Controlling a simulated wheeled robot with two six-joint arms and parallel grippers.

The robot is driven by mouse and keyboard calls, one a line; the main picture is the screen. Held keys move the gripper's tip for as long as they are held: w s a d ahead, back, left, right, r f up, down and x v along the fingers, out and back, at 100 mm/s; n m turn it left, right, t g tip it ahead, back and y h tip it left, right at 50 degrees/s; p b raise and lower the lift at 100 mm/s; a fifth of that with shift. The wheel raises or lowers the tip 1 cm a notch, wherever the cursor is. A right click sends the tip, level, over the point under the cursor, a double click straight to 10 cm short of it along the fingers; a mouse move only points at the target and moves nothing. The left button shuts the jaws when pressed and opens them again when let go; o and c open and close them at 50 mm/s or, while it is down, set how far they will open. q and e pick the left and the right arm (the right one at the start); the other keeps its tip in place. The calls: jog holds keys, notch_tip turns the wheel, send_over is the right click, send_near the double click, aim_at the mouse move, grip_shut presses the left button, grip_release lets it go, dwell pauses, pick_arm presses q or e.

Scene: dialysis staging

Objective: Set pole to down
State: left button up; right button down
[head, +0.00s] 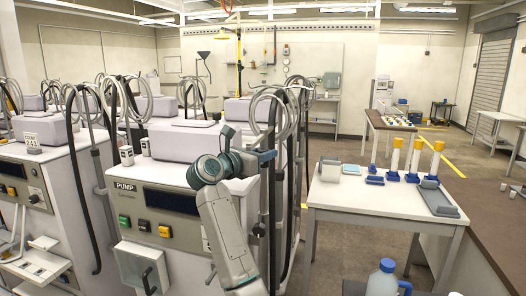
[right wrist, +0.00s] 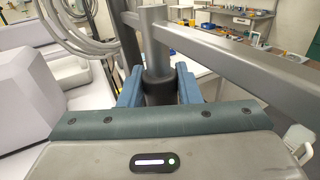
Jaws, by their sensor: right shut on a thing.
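The pole (right wrist: 153,22) is a grey upright post with a black collar (right wrist: 157,85) low on it in the right wrist view. It stands at the right side of the machine labelled PUMP (head: 160,198). My right gripper (right wrist: 158,72) has its blue fingers on both sides of the post at the collar and is shut on it. In the head view my right gripper (head: 268,157) reaches the pole beside the machine, and the wrist hides part of the contact. My left gripper is not in view.
A grey bar (right wrist: 215,48) crosses close behind the post. Coiled tubes (head: 272,110) hang by the poles. A white table (head: 345,200) with yellow-capped bottles (head: 415,155) stands to the right. A blue-capped jug (head: 386,278) is at the front. Some floor is open behind the table.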

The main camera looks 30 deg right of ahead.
aim_at(261, 178)
notch_tip(261, 178, down, 6)
jog(key=b, duration=0.3)
jog(key=shift+f, duration=0.1)
jog(key=shift+f+b, duration=0.55)
jog(key=shift+b, duration=0.1)
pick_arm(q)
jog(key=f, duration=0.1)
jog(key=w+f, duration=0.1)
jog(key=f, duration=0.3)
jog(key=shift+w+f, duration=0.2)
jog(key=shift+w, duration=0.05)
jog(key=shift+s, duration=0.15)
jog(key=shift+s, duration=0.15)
pick_arm(e)
jog(key=c, duration=1.1)
grip_release()
